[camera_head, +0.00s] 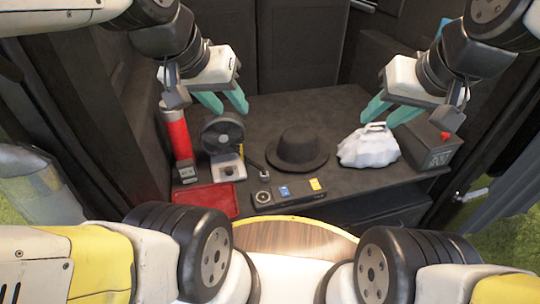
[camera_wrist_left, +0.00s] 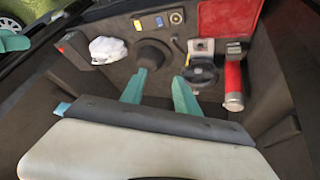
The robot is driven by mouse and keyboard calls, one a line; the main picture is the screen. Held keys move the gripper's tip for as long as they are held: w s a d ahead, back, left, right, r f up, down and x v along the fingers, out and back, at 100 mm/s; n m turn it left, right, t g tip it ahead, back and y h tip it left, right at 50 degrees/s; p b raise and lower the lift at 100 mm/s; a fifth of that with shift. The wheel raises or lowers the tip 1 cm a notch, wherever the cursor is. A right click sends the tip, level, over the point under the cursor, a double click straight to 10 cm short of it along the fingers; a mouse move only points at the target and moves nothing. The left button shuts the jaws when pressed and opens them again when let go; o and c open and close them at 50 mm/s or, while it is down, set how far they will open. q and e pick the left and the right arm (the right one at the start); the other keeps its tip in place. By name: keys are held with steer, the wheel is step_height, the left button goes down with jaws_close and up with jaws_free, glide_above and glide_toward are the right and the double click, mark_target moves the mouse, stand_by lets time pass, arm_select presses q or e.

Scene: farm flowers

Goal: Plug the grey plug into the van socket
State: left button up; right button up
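A dark panel (camera_head: 290,195) lies at the shelf's front edge. It carries a round socket (camera_head: 262,198), a blue part and a yellow part; it also shows at the top of the left wrist view (camera_wrist_left: 158,20). A small grey-and-black piece (camera_head: 256,167), perhaps the grey plug, lies just behind the socket, left of the hat; it is too small to be sure. My left gripper (camera_head: 222,103) is open and empty above the shelf, behind the fan; its spread fingers show in the left wrist view (camera_wrist_left: 158,95). My right gripper (camera_head: 388,112) is open and empty above the white bag.
A black hat (camera_head: 298,148) stands mid-shelf. Left of it are a black fan (camera_head: 222,134), a grey device (camera_head: 228,168), a red cylinder (camera_head: 178,135) and a red tray (camera_head: 207,199). A white bag (camera_head: 368,149) and black box (camera_head: 430,145) stand right. The back is clear.

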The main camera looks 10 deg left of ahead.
arm_select(q)
steer(key=o, duration=0.3)
steer(key=shift+w, duration=0.1)
steer(key=shift+o, duration=0.2)
steer(key=n+g+y, duration=0.2)
steer(key=n+g, duration=0.1)
steer(key=g, duration=0.3)
glide_above(265, 171)
step_height(265, 171, down, 35)
steer(key=shift+d+f, duration=0.1)
steer(key=shift+f, duration=0.55)
steer(key=shift+f, duration=1.25)
